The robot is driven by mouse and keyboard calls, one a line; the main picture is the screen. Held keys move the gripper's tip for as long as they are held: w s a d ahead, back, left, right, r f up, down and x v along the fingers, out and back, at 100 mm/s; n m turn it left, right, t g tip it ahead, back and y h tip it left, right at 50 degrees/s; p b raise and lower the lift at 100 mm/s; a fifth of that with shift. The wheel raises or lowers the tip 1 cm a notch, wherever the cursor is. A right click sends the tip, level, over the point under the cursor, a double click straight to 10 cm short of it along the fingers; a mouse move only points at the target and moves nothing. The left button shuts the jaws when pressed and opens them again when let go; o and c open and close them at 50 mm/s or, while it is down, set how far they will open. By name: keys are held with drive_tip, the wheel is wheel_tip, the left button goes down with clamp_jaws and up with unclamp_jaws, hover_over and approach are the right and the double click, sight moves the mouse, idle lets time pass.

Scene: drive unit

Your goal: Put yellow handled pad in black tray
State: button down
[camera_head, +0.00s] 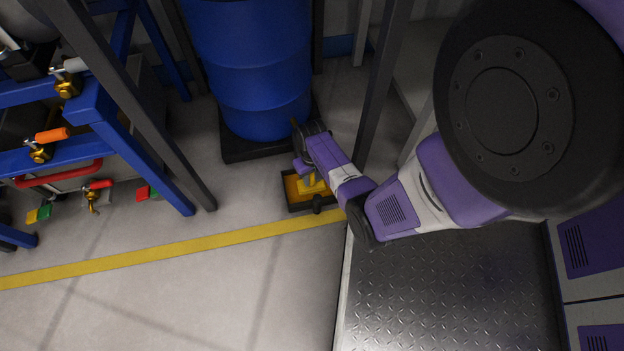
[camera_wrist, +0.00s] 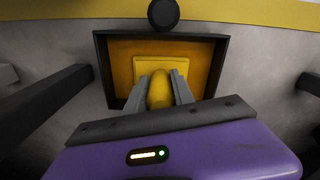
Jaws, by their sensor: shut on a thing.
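The yellow handled pad (camera_wrist: 150,65) is a square yellow pad with a rounded upright handle (camera_wrist: 160,92). My gripper (camera_wrist: 160,78) is shut on this handle, one grey finger on each side. The pad is inside the outline of the black tray (camera_wrist: 103,70), which has dark walls and an orange-yellow floor. I cannot tell whether the pad touches the tray floor. In the head view, the tray (camera_head: 298,209) sits on the ground beside the yellow line. The pad (camera_head: 312,187) shows there below my gripper, whose fingers are mostly hidden.
A blue drum (camera_head: 250,65) stands on a black base (camera_head: 262,148) behind the tray. A blue rack (camera_head: 95,105) with clamps and coloured-handled parts is at left. A dark round piece (camera_wrist: 165,14) is at the tray's line-side edge. Floor at lower left is clear.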

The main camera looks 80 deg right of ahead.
drive_tip(key=c, duration=1.1)
unclamp_jaws()
